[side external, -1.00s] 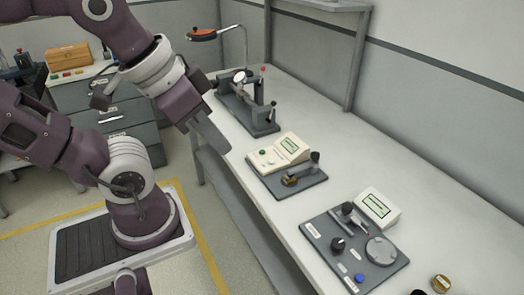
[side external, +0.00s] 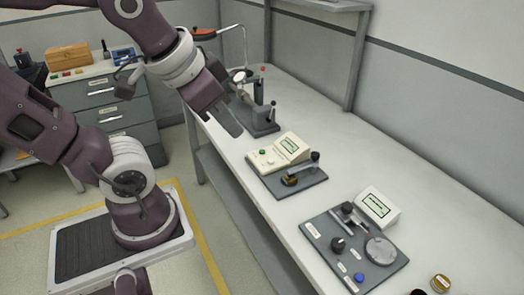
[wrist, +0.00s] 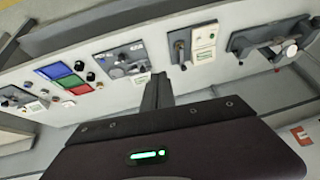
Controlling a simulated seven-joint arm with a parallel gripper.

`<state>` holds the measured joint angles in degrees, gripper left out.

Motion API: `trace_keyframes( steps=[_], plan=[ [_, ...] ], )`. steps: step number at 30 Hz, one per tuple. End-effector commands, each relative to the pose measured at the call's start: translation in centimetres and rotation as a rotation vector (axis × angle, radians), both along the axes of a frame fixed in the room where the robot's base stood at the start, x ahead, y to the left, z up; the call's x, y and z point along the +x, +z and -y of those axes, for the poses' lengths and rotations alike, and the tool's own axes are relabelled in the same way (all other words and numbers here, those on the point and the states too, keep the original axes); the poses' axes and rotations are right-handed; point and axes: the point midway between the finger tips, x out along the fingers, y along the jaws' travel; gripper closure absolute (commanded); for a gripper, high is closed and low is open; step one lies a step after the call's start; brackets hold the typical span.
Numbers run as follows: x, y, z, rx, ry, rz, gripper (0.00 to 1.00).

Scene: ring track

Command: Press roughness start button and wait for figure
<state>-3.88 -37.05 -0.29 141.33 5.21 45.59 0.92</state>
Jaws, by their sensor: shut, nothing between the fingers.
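A cream instrument (side external: 292,148) with a small display stands on a grey plate mid-bench. A green button (side external: 263,152) shows at its left end, and a small brass-coloured piece (side external: 290,181) sits on the plate in front. I cannot read the labels. The instrument also shows in the wrist view (wrist: 204,40). My gripper (side external: 237,131) is shut and empty. It is in the air, up and left of the instrument in the side view, apart from the button. In the wrist view my fingers (wrist: 158,82) point towards the bench.
A second station with a round plate (side external: 381,250), a blue button (side external: 359,278) and a display box (side external: 377,208) stands nearer the camera. A grey clamp-like stand (side external: 262,120) is at the far end. Coloured tiles (wrist: 62,75) lie at left in the wrist view. Bare bench (side external: 345,150) lies behind the stations.

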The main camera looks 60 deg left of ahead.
Motion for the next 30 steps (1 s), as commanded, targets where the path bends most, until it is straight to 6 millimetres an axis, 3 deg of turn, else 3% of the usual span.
trace_keyframes(
  steps=[3, 11, 14, 18, 24, 30],
  plan=[
    [4.4, 0.1, -3.9, 0.125, 0.017, 0.018, 1.00],
    [13.3, -1.4, -13.3, 0.375, -0.063, 0.044, 1.00],
    [16.2, -3.2, -17.0, 0.442, -0.132, 0.048, 1.00],
    [19.3, -7.2, -21.8, 0.491, -0.261, 0.061, 1.00],
    [20.7, -14.4, -26.1, 0.460, -0.451, 0.125, 1.00],
    [20.3, -18.3, -26.9, 0.408, -0.549, 0.194, 1.00]
  ],
)
